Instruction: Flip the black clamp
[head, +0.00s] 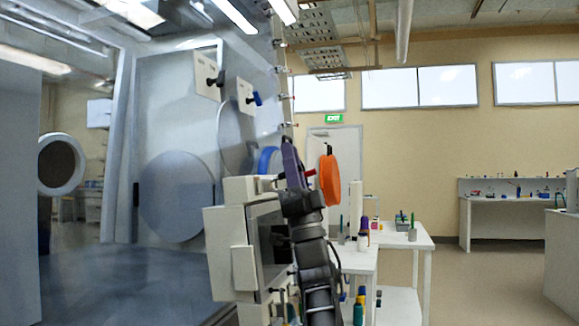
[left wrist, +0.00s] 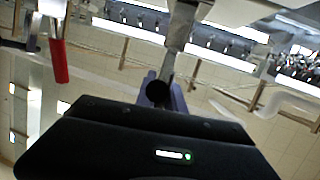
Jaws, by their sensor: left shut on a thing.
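My left gripper (head: 290,148) reaches up beside the edge of the glovebox front, its purple fingers raised. In the left wrist view the purple fingers (left wrist: 155,90) are shut around the black clamp (left wrist: 159,93), seen end-on as a dark round grip below a metal bar. In the head view the held clamp is hidden behind the gripper. A red-handled clamp (left wrist: 59,61) hangs to the left in the left wrist view. My right gripper is not in view.
The glovebox front panel (head: 180,120) carries white plates with a black handle (head: 215,79) and a blue handle (head: 254,99). An orange disc (head: 329,180) stands right of my gripper. White tables with bottles (head: 398,241) are behind; the floor further right is clear.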

